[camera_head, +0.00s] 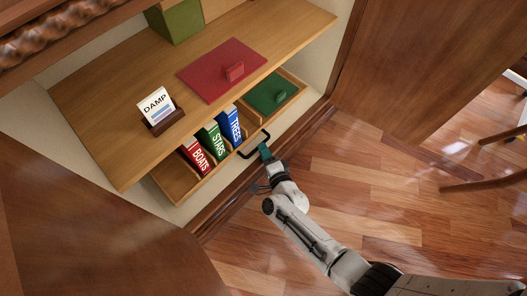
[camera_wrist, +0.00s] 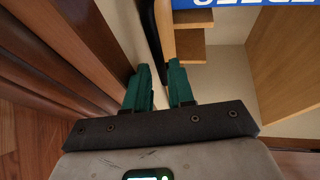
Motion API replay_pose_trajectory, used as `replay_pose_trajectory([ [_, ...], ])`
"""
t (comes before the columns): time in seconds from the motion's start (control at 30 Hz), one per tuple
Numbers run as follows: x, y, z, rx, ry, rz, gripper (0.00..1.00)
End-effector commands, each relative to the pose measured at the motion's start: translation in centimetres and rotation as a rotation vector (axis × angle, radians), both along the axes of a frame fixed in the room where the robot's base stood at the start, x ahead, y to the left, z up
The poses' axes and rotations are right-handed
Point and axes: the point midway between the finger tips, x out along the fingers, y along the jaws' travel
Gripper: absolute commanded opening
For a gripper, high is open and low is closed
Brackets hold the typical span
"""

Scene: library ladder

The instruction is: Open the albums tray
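The albums tray (camera_head: 188,196) is a wooden tray below the shelf board. Upright albums stand in it: red BOATS (camera_head: 197,158), green STARS (camera_head: 216,141) and blue TREES (camera_head: 231,124). A black bar handle (camera_head: 248,156) juts from its front; the bar also shows in the wrist view (camera_wrist: 151,30). My gripper (camera_head: 265,152) is at the handle's right part. The shelf board hides the tray's rear.
The shelf board (camera_head: 120,120) carries a red panel with a knob (camera_head: 215,72), a DAMP card in a holder (camera_head: 158,110) and a green box (camera_head: 178,20). A green panel (camera_head: 272,94) lies at the right. Wooden doors flank the cabinet (camera_head: 420,60). Open floor (camera_head: 370,170) lies before it.

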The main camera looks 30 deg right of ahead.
Motion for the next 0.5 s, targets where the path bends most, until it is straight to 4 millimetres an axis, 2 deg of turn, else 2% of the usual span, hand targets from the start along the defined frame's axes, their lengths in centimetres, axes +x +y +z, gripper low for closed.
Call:
replay_pose_trajectory([
  [0.13, 0.92, -0.11, -0.21, 0.000, 0.000, -0.001, 0.23],
  [0.43, 1.06, -0.11, -0.15, 0.000, 0.000, 0.000, 0.23],
  [0.5, 1.06, -0.10, -0.15, 0.000, 0.000, 0.000, 0.16],
])
